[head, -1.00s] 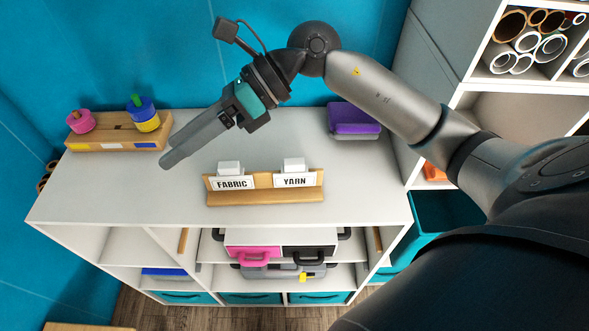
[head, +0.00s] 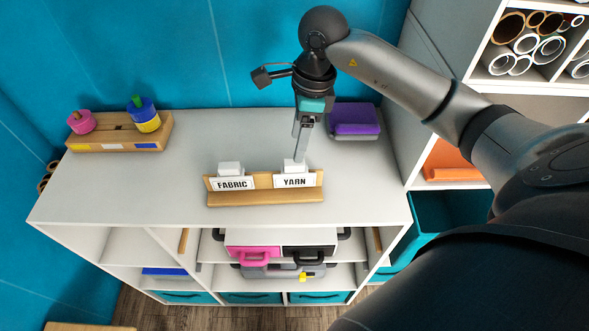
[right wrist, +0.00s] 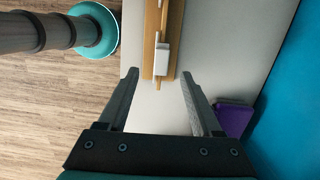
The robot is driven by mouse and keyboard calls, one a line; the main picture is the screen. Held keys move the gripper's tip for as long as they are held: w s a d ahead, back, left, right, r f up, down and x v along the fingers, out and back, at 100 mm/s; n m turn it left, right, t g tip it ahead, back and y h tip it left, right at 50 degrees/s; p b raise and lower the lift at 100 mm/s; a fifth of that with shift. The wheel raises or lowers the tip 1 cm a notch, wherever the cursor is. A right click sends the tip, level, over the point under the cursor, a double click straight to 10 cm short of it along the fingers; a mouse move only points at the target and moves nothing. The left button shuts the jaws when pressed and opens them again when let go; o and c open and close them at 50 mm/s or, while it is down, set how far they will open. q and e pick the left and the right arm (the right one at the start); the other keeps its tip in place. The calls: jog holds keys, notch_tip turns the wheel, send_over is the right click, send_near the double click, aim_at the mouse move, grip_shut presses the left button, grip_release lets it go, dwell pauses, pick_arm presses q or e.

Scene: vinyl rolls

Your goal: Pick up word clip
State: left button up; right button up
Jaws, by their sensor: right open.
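A wooden holder (head: 264,197) stands on the white cabinet top and carries two white clips with word cards. The FABRIC clip (head: 231,182) is on the left and the YARN clip (head: 295,181) is on the right. My right gripper (head: 300,160) points down at the YARN clip's white back, overlapping it in the head view. In the right wrist view its fingers (right wrist: 159,77) are spread wide with nothing between them. The YARN clip (right wrist: 161,60) shows just beyond the fingertips there, roughly centred. My left gripper is not in view.
A purple and grey block (head: 354,120) lies behind the holder to the right. A wooden rack (head: 118,137) with pink, blue and yellow pieces stands at the left. The white cabinet top (head: 150,190) is bare between them. A tall shelf with rolls (head: 520,50) stands at the right.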

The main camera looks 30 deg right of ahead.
aim_at(294, 173)
jog(key=f, duration=0.5)
jog(key=f+p, duration=0.1)
jog(key=f, duration=0.2)
jog(key=shift+w+a, duration=0.3)
grip_shut()
